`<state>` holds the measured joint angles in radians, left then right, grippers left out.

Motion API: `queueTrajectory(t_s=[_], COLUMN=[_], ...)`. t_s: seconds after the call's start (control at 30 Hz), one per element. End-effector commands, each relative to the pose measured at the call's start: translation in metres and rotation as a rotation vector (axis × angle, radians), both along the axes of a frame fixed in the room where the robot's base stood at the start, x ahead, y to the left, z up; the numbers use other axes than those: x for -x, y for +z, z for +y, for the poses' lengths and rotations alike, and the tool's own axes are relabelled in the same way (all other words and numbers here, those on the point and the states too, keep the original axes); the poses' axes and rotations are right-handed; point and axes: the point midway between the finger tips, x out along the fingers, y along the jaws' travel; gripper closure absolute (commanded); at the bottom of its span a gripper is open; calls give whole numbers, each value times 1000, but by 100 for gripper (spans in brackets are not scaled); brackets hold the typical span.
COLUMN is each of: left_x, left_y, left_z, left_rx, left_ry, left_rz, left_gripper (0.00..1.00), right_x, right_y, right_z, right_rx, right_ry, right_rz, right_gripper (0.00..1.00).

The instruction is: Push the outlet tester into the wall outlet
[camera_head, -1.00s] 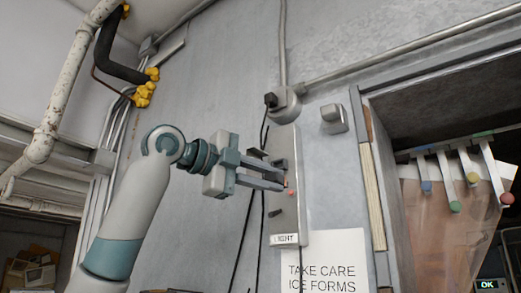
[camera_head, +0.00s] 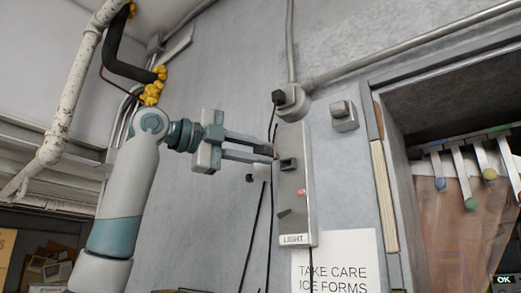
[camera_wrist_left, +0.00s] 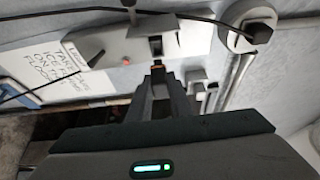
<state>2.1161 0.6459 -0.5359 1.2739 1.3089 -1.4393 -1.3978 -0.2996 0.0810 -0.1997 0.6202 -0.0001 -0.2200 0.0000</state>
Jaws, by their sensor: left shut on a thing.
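The panel (camera_head: 295,205) on the grey wall carries the dark square wall outlet (camera_head: 288,164), a red button and a switch above a LIGHT label. My left gripper (camera_head: 272,154) is at the panel's left edge, beside the outlet in the head view. Its fingers are shut on a small orange-and-dark piece, the outlet tester (camera_head: 275,152), mostly hidden by the fingertips. In the left wrist view, the tester (camera_wrist_left: 157,64) shows between the fingertips, in line with the outlet (camera_wrist_left: 156,45). A gap seems to remain, but its depth is hard to tell. My right gripper is not in view.
Black cables (camera_head: 257,225) hang left of the panel. A round conduit box (camera_head: 292,101) sits above it, and a small grey box (camera_head: 343,115) to its right. A TAKE CARE sign (camera_head: 335,265) is below. A doorway with strip curtains (camera_head: 450,220) is at right.

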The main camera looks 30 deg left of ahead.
Motion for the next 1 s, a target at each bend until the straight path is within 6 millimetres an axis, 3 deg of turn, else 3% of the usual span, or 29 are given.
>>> queueTrajectory(t_s=[0.5, 1.0], left_x=[-33, -39], left_y=[0, -1], left_z=[-5, -6], left_rx=[0, 0], left_ry=[0, 0], left_rz=[1, 1], left_gripper=[100, 100], right_x=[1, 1], right_y=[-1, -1], right_z=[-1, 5], right_rx=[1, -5], right_ry=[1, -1], right_rz=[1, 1], right_gripper=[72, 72])
